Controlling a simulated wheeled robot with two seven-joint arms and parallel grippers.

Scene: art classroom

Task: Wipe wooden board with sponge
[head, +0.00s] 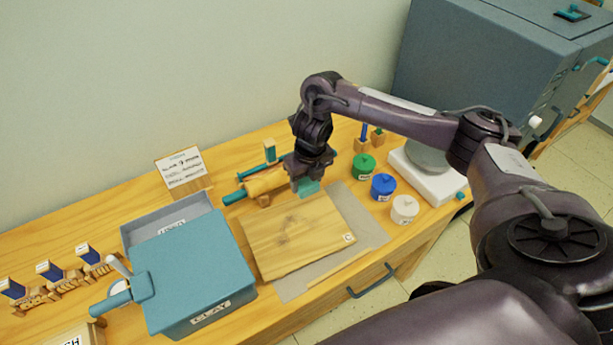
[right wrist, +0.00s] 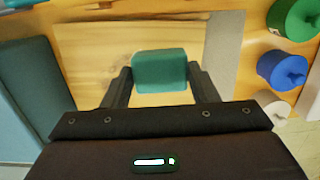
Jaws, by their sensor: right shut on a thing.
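The wooden board (head: 285,239) lies flat on a grey mat (head: 357,217) on the table, with a darker stain-like patch near its middle. My right gripper (head: 307,181) is over the board's far edge, shut on a teal sponge (head: 309,188). In the right wrist view the sponge (right wrist: 159,71) sits between the two fingers, with the board (right wrist: 88,55) behind it. I cannot tell whether the sponge touches the board. My left gripper is not in view.
A blue clay box (head: 190,270) stands left of the board. A rolling pin (head: 262,184) lies behind it. Green (head: 364,166), blue (head: 383,186) and white (head: 404,208) jars stand to the right, near a white scale (head: 432,180). A sign (head: 183,168) stands at the back.

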